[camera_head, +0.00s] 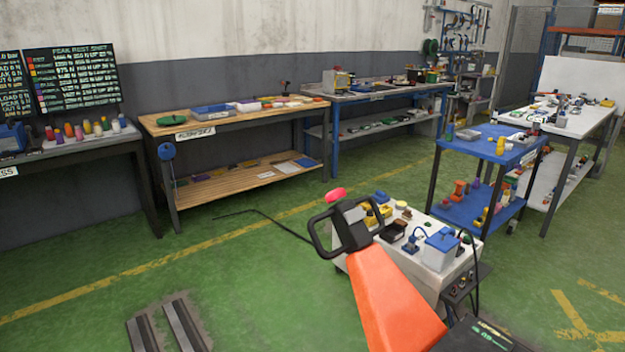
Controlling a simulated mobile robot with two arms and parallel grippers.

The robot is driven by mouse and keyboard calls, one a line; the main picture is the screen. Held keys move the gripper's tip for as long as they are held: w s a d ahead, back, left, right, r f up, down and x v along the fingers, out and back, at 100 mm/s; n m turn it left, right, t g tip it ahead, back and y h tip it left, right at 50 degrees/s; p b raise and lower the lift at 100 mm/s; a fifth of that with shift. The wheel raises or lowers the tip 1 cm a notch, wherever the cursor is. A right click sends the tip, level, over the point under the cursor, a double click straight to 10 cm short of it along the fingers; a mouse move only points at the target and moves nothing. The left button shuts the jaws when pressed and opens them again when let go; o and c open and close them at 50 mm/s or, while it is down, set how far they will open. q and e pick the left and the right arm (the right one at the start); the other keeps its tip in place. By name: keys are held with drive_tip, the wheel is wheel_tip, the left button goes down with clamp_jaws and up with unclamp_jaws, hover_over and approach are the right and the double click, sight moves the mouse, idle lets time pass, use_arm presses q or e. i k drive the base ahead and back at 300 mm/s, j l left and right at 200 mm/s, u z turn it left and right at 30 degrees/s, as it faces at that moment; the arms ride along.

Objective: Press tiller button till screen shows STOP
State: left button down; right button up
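An orange tiller (390,295) rises from the bottom edge in the head view, right of centre. It ends in a black loop handle (345,232). A round red button (335,194) shows at the top of the handle, and nothing touches it. A dark panel (482,335) with small pale marks shows at the bottom right. I cannot tell whether it is the screen, and its marks are too small to read. Neither of my grippers is in view.
Benches line the back wall. Two metal rails (165,328) lie at the bottom left. The green floor (245,285) left of the tiller is mostly clear.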

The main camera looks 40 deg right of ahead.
sight(337, 194)
drive_tip(key=i+z, duration=0.85)
drive_tip(key=i+j+z, duration=0.2)
drive_tip(key=z, duration=0.2)
drive_tip(key=i+j+z, duration=0.3)
drive_tip(key=z, duration=0.15)
drive_tip(key=i, duration=0.05)
